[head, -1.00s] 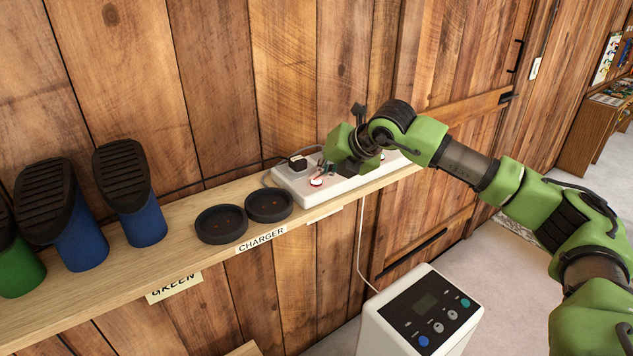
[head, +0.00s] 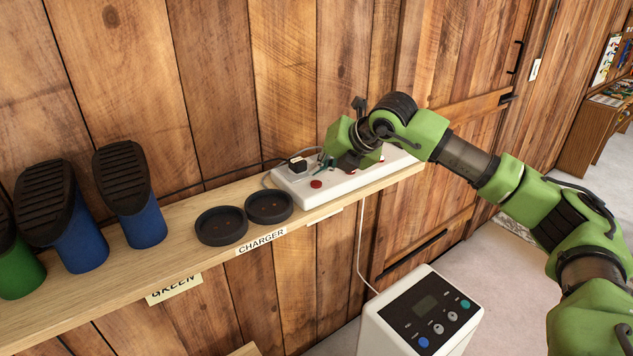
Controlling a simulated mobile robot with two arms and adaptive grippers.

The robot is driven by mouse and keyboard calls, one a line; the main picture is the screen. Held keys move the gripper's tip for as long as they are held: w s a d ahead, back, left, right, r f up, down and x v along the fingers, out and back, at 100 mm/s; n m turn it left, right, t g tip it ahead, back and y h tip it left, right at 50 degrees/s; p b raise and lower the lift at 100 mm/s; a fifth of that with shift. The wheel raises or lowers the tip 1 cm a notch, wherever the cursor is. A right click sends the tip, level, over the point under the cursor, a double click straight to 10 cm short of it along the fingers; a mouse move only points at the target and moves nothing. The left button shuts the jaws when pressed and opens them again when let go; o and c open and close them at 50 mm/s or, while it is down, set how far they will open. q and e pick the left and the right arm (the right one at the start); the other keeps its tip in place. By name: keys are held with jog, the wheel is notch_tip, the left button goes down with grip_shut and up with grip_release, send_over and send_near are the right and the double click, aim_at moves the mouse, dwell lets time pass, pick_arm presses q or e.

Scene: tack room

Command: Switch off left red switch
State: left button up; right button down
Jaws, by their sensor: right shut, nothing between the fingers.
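A white power strip (head: 345,185) lies on the wooden shelf against the wall. The left red switch (head: 316,184) is at its front left and looks dull dark red, with no bright glow. Another red spot, likely a second switch (head: 381,160), shows partly behind my right gripper. My right gripper (head: 327,163) is shut and empty, just above the strip, behind and slightly right of the left switch and apart from it. Its body hides the middle of the strip. My left gripper is out of view.
A black-topped plug (head: 298,163) sits in the strip's left end, close to my right fingertips. A white appliance (head: 424,310) stands below.

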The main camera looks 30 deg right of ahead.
aim_at(319, 184)
jog(key=shift+r+p, duration=1)
jog(key=shift+r, duration=1.65)
